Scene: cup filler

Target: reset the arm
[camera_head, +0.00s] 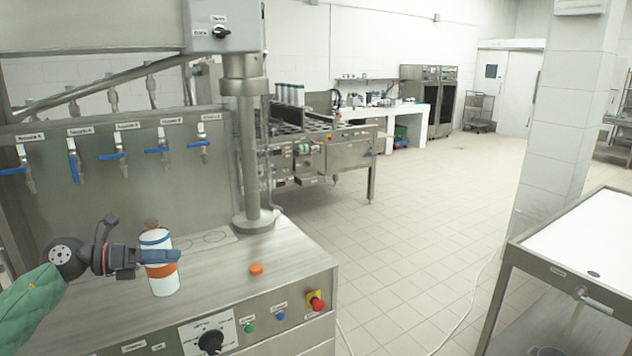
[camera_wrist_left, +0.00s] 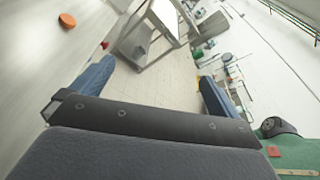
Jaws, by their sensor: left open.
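My left gripper (camera_head: 174,256) is at the left of the head view, over the steel counter of the filling machine. Its blue fingers cross in front of a white bottle (camera_head: 162,284) with a blue top and an orange band. In the left wrist view the fingers (camera_wrist_left: 157,72) are spread wide with nothing between them. The bottle does not show in that view. Whether a finger touches it I cannot tell. An orange cap (camera_head: 256,268) lies on the counter to the right of the bottle; it also shows in the left wrist view (camera_wrist_left: 67,21). My right gripper is not in view.
Labelled nozzles with blue levers (camera_head: 117,152) hang behind the gripper. A steel column (camera_head: 252,150) stands on the counter. A red emergency button (camera_head: 316,300) sits on the front panel. A white-topped table (camera_head: 585,240) is at the right, with open tiled floor between.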

